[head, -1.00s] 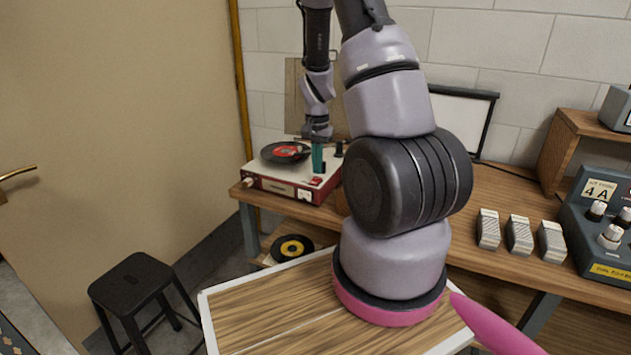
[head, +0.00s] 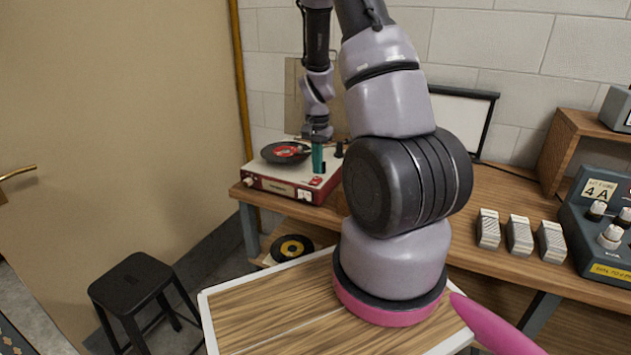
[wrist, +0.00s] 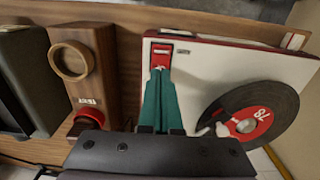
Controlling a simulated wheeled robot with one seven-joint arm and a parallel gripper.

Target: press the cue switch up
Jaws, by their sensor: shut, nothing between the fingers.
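The red and cream record player (head: 292,180) stands on the wooden bench by the wall, with a black record with a red label (head: 285,152) on it. A small red switch (head: 316,182) sits at its front right corner. In the wrist view the red switch (wrist: 161,57) is set in the cream top plate, beside a small dark label. My gripper (head: 318,172) points down over that corner. Its teal fingers are shut and empty, and in the wrist view their tips (wrist: 160,72) lie right at the switch's near edge. I cannot tell whether they touch it.
A wooden unit with a round ring (wrist: 70,60) and a red knob (wrist: 82,125) stands left of the player in the wrist view. Several grey ribbed blocks (head: 519,235) and a control box (head: 600,225) are at the bench's right. A black stool (head: 135,285) stands left.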

